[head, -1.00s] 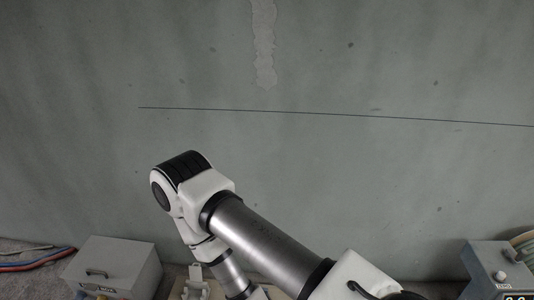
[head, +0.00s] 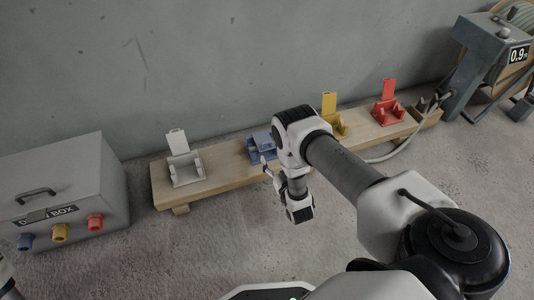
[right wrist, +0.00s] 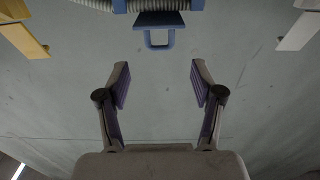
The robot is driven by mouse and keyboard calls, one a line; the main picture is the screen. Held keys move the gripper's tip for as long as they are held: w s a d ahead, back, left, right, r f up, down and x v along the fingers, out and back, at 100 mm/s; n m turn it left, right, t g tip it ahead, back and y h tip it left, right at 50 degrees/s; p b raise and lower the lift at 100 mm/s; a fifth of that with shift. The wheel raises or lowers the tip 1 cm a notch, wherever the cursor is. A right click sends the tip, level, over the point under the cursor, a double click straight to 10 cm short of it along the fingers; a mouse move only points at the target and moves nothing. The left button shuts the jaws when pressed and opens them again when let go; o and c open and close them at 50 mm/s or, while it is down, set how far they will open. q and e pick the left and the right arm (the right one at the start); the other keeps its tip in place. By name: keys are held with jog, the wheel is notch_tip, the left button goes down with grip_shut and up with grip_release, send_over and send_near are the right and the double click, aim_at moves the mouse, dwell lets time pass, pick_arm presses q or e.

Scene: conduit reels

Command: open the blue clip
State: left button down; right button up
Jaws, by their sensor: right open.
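The blue clip (head: 262,147) sits on the wooden bench (head: 222,167), between the white clip and the yellow clip. Its lid is not raised like the others and looks shut; my right arm hides part of it. In the right wrist view the blue clip (right wrist: 160,20) is at the top middle, with a looped tab towards me. My right gripper (right wrist: 160,82) is open and empty, its two fingers apart below the tab and not touching it. In the head view the right gripper (head: 268,171) is small and partly hidden, just in front of the blue clip. My left gripper is out of view.
The white clip (head: 186,170), yellow clip (head: 336,127) and red clip (head: 388,111) have raised lids. A grey drain box (head: 70,185) stands left. A reel stand (head: 480,60) with pale conduit (head: 395,150) is right. The floor in front is clear.

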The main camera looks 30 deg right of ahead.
aim_at(268, 144)
jog(key=b+x, duration=0.3)
jog(key=x, duration=0.4)
jog(key=shift+w+d+r, duration=0.1)
jog(key=shift+w+r, duration=0.05)
jog(key=shift+w, duration=0.25)
jog(key=shift+r, duration=0.1)
grip_shut()
